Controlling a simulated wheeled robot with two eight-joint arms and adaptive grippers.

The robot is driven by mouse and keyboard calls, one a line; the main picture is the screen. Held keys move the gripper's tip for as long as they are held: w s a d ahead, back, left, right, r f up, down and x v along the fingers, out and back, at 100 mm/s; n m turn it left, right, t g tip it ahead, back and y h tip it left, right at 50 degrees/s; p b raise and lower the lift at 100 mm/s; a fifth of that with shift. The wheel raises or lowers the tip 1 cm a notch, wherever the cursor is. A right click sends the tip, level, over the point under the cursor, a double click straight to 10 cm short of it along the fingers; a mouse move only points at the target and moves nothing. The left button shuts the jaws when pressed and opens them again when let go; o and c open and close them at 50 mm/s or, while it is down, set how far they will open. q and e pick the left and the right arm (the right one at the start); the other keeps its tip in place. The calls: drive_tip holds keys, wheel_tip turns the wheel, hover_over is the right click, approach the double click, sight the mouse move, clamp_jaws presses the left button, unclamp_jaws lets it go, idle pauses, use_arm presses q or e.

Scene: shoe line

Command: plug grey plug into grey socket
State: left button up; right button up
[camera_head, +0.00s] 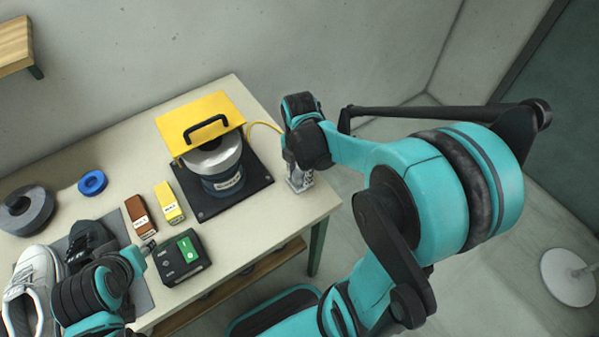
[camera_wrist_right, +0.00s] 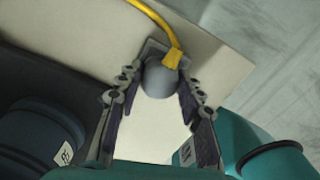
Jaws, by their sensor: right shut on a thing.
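The grey plug (camera_wrist_right: 160,79) is a rounded grey piece with a yellow cable (camera_wrist_right: 158,22) at its top in the right wrist view. My right gripper (camera_wrist_right: 157,92) is shut on it, one finger on each side. In the head view my right gripper (camera_head: 299,180) points down at the right end of the table; its own arm hides most of the plug there. A small grey block shows behind the plug in the wrist view; I cannot tell whether it is the grey socket. My left gripper (camera_head: 149,246) is beside the black box; its finger opening is unclear.
A machine with a yellow top (camera_head: 203,108) stands on a black base plate (camera_head: 259,180) left of my right gripper. The black box with a green switch (camera_head: 187,247), brown block (camera_head: 138,215), yellow block (camera_head: 170,203), blue ring (camera_head: 92,182) and white shoe (camera_head: 35,280) lie further left.

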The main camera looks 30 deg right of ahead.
drive_tip(key=shift+f, duration=0.1)
drive_tip(key=o, duration=1.3)
drive_tip(key=shift+c, duration=0.2)
wheel_tip(320, 180, up, 12)
drive_tip(key=s+a+f+m+t, duration=0.1)
drive_tip(key=s+a+m+t, duration=0.1)
drive_tip(key=m, duration=0.9)
drive_tip(key=s+a+f+m+t, duration=0.1)
drive_tip(key=s+a+m+t, duration=0.2)
drive_tip(key=m, duration=0.7)
drive_tip(key=shift+a+f+m+t, duration=0.3)
drive_tip(key=shift+a+m+t, duration=0.1)
drive_tip(key=shift+a+t, duration=0.65)
